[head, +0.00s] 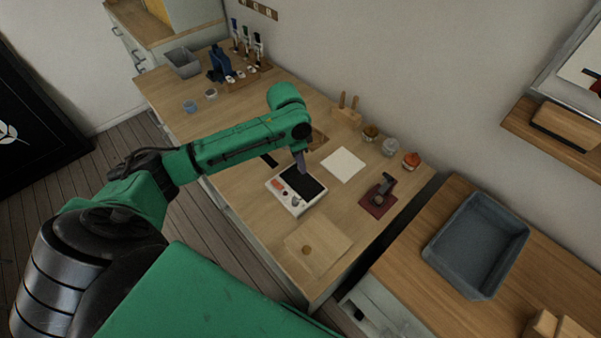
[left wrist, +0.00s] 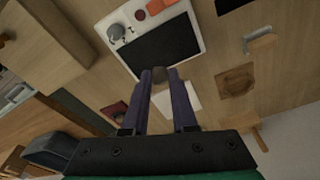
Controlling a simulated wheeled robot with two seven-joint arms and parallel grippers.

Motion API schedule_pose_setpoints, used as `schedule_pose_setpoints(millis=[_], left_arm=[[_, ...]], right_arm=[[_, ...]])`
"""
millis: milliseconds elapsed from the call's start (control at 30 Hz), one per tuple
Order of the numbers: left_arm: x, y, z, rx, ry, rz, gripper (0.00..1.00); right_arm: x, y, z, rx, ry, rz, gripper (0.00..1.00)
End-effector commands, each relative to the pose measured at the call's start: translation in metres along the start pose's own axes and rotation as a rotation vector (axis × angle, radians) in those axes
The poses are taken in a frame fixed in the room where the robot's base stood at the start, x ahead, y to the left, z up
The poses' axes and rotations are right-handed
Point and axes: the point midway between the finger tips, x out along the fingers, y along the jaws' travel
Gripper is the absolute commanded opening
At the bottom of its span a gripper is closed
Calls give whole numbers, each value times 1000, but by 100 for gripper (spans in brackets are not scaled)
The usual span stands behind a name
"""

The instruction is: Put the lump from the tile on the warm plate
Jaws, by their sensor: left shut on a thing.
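The warm plate (head: 307,184) is a black square on a white device with a knob and orange-red parts. It also shows at the top of the left wrist view (left wrist: 160,48). My left gripper (head: 303,172) points down at the plate's far edge. In the left wrist view its purple fingers (left wrist: 160,76) are shut on a small grey-brown lump (left wrist: 162,74). The lump overlaps the plate's edge; I cannot tell whether it touches. The white tile (head: 343,164) lies flat beside the device with nothing visible on it. My right gripper is not in view.
A dark red stand (head: 376,200), jars (head: 389,147) and a peg block (head: 345,115) stand right of and behind the tile. A pale board (head: 322,240) with a small brown round thing lies at the front. A grey tray (head: 432,252) is on the right counter.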

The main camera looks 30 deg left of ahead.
Motion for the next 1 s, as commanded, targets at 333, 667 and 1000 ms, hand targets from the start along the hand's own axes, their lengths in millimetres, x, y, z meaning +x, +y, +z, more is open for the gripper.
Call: schedule_pose_setpoints(millis=[333, 667, 1000], left_arm=[[57, 0, 8, -1, -1, 0, 0], [64, 0, 10, -1, 1, -1, 0], [63, 0, 9, 0, 1, -1, 56]], right_arm=[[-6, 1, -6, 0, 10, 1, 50], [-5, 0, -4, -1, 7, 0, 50], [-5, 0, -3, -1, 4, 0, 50]])
